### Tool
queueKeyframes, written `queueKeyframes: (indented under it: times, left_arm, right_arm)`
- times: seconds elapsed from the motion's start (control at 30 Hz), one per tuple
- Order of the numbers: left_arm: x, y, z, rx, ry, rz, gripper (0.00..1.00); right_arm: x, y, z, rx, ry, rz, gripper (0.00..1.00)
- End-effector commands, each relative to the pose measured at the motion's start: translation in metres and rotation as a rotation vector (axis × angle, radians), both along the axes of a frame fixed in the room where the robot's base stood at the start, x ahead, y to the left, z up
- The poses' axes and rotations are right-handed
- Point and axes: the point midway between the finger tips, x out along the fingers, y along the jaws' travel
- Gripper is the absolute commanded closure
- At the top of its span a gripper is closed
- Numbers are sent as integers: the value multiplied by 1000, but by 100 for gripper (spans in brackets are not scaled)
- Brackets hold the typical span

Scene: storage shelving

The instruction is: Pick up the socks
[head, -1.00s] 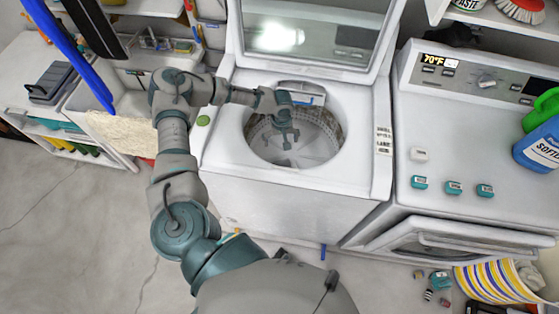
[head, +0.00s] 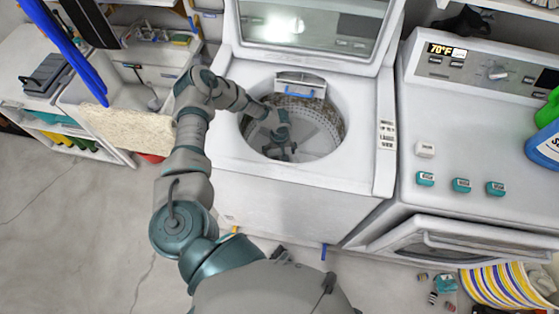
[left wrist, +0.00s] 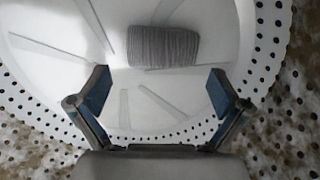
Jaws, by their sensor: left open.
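A grey ribbed bundle (left wrist: 163,46), which looks like rolled socks, lies on the white drum floor in the left wrist view. My left gripper (head: 281,152) is down inside the open washer drum (head: 325,125). In the left wrist view its two fingers (left wrist: 158,88) are spread wide and empty, with the bundle beyond the tips, slightly right of centre. My right gripper does not show.
The washer's raised lid (head: 305,30) stands behind the drum, and perforated walls surround my gripper. A dryer (head: 445,150) stands to the right. A striped basket (head: 505,285) and several small items (head: 433,297) lie on the floor. A sink (head: 150,80) is at left.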

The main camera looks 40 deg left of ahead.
Motion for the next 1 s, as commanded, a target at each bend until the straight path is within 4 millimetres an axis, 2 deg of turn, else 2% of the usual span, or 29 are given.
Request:
queueKeyframes:
  times: [0.1,0.27,0.57,0.63,0.73,0.77,1.0]
  left_arm:
    - [0,4,-23,1,2,-2,0]
    - [0,6,-44,-2,3,0,0]
    - [0,5,-47,-3,0,0,0]
    - [0,4,-47,-1,0,0,12]
    - [0,3,-46,-1,1,0,38]
    - [0,3,-46,0,1,0,41]
    - [0,5,-47,-4,0,1,42]
  right_arm:
    - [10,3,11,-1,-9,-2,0]
    - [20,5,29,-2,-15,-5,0]
    - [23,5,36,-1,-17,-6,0]
    - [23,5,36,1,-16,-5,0]
    - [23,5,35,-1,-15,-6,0]
    - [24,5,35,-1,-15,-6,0]
    - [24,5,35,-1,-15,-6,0]
